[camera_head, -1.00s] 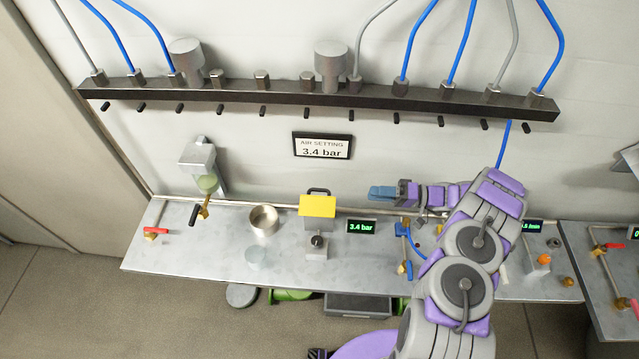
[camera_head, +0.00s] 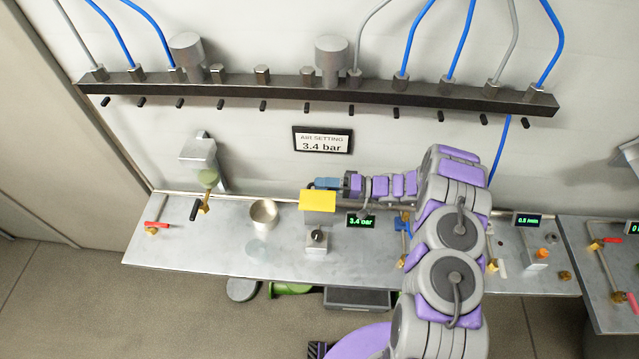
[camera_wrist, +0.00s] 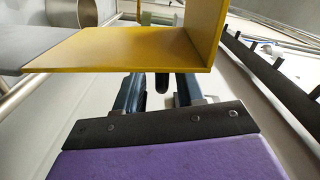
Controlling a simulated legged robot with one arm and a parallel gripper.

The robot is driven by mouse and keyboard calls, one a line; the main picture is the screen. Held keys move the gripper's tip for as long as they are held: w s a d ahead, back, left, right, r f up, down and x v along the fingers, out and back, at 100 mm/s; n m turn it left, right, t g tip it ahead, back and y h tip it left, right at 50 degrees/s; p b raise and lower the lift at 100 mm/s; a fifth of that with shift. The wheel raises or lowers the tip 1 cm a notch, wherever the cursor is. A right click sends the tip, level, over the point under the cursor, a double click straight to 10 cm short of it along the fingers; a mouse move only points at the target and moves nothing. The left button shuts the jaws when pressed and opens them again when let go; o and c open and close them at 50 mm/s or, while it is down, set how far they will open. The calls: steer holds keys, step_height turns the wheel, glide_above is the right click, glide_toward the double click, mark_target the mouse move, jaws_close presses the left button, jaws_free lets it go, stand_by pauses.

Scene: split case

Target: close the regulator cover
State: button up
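The yellow regulator cover (camera_head: 318,201) stands raised at the back of the regulator, and the regulator's dark knob (camera_head: 317,237) is uncovered in front of it. In the wrist view the cover (camera_wrist: 125,50) shows as two yellow plates meeting at a corner. My gripper (camera_head: 322,184) is just behind the cover, partly hidden by it in the head view. In the wrist view its two blue fingers stand apart, with a dark rounded piece (camera_wrist: 161,83), seemingly the cover's handle, between them. I cannot tell whether the fingers touch it.
A display (camera_head: 361,221) reading 3.4 bar stands right of the regulator, close to my arm. A metal cup (camera_head: 264,214) stands to its left. A sign (camera_head: 323,143) on the wall above reads 3.4 bar. A dark manifold bar (camera_head: 300,93) runs higher up. The bench's left front (camera_head: 205,250) is clear.

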steer(key=shift+a, duration=0.8)
steer(key=shift+c, duration=0.2)
jaws_close()
steer(key=shift+s+f, duration=0.1)
